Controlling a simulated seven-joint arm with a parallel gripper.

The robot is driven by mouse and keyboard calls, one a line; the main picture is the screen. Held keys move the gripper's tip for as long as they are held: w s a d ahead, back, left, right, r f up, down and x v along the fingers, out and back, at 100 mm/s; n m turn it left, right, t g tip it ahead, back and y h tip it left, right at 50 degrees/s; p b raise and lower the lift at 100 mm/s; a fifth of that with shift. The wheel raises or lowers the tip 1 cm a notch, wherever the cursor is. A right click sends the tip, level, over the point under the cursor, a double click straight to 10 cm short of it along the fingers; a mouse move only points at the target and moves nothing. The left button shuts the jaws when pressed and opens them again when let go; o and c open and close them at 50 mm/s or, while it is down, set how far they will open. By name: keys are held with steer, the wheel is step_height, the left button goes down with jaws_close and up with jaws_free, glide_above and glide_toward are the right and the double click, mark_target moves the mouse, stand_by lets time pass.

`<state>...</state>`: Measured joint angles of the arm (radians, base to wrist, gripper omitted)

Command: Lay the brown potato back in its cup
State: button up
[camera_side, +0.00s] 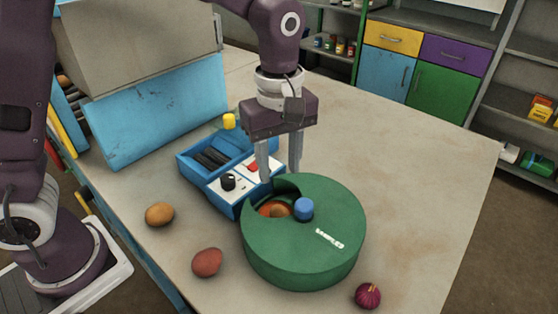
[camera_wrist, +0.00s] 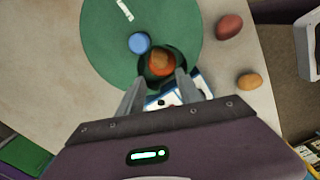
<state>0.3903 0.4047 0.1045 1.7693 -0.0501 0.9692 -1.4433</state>
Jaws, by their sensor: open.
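A green round drum (camera_side: 325,255) with a blue knob (camera_side: 303,208) stands on the table. A notch in its top edge shows an orange cup-like hollow with a brown rounded thing (camera_side: 279,210) in it. The wrist view also shows this brown thing (camera_wrist: 162,62); I cannot tell for sure whether it is the brown potato. A yellowish-brown potato (camera_side: 160,214) lies loose on the table left of the drum, and shows in the wrist view (camera_wrist: 250,82). My gripper (camera_side: 279,176) is open and empty, pointing down just above and behind the notch.
A reddish potato (camera_side: 207,262) lies left of the drum and a purple onion (camera_side: 368,296) in front. A blue box with knobs (camera_side: 215,165) stands close behind the drum, beside my fingers. The table's right side is clear.

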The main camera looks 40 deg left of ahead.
steer(key=shift+r, duration=0.5)
steer(key=s+a+r+m+t, duration=0.2)
steer(key=s+a+r+m, duration=0.35)
steer(key=s+r, duration=0.2)
steer(key=s+a+m+t, duration=0.1)
steer(key=s+a+m, duration=0.2)
steer(key=s, duration=0.3)
steer(key=s+a+m+t, duration=0.2)
steer(key=s+a+m, duration=0.1)
steer(key=s+m, duration=0.2)
steer(key=shift+s+r+t, duration=0.3)
steer(key=shift+s+r, duration=0.05)
steer(key=shift+s, duration=0.25)
